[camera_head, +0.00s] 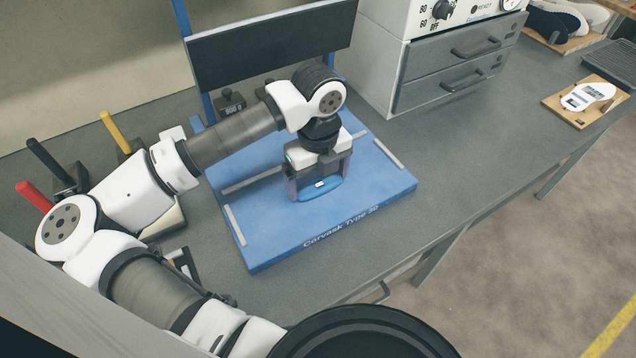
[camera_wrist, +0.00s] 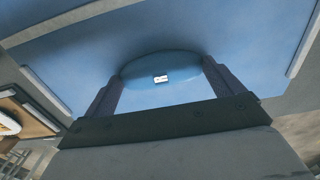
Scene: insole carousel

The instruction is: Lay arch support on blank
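My gripper (camera_head: 319,180) points down over the blue board (camera_head: 330,226), which has lettering along its front edge. Its two dark fingers are on either side of a blue rounded arch support (camera_head: 322,193) with a small white label. In the wrist view the arch support (camera_wrist: 150,68) spans the gap between the fingers (camera_wrist: 162,88), touching both. I cannot tell whether its underside touches the board. A white sole-shaped piece, perhaps the blank (camera_head: 588,96), lies on a wooden board at the far right, well away from my gripper.
A dark panel (camera_head: 270,45) stands behind the blue board. A grey drawer cabinet (camera_head: 455,65) stands at the back right. Upright red (camera_head: 33,195), black (camera_head: 48,160) and yellow (camera_head: 115,132) handles stand at left. The bench right of the blue board is clear.

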